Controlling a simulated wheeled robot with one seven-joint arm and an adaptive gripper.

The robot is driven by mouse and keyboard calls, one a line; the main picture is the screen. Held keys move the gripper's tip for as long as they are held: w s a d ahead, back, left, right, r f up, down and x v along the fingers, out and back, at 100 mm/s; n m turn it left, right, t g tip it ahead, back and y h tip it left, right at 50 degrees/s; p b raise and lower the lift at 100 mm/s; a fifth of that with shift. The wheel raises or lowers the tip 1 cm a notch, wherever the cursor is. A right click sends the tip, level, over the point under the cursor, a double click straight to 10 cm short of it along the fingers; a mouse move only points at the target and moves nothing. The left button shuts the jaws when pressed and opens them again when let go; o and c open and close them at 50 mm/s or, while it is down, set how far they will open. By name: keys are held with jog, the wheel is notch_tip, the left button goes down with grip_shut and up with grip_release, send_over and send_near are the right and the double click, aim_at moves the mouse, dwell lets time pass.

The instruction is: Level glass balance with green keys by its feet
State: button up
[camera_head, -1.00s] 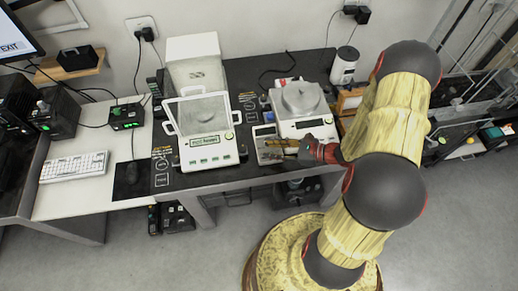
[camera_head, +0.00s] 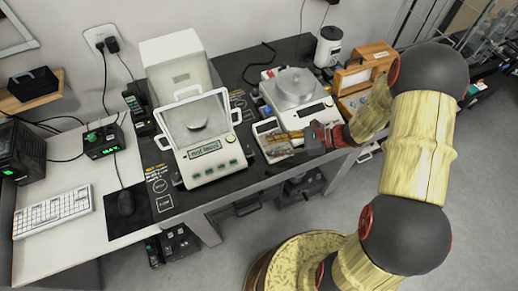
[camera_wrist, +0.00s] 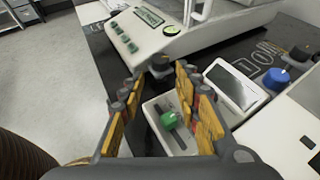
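The glass balance (camera_head: 205,168) with green keys stands on the dark table mat, left of my gripper. Its glass shield is above a round pan. In the wrist view, its white body (camera_wrist: 170,42) shows at the top, with green keys (camera_wrist: 122,35) and a round yellow-green spot (camera_wrist: 171,30). A dark round knob (camera_wrist: 160,66), apparently a foot, sits at its near corner, just beyond my fingertips. My gripper (camera_wrist: 160,78) is open, with nothing held between the fingers. It also shows in the head view (camera_head: 293,136), right of the balance.
A second balance (camera_head: 308,115) with a round pan stands to the right. A small white unit with a green knob (camera_wrist: 169,120) lies below my fingers; a blue knob (camera_wrist: 275,78) is to the right. A wooden box (camera_head: 365,72) stands at the back right. A keyboard (camera_head: 52,211) lies left.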

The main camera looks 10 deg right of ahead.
aim_at(248, 150)
jog(key=b+x, duration=0.2)
jog(key=x, duration=0.5)
jog(key=shift+w+a, duration=0.1)
jog(key=shift+a, duration=0.15)
jog(key=c, duration=0.8)
grip_shut()
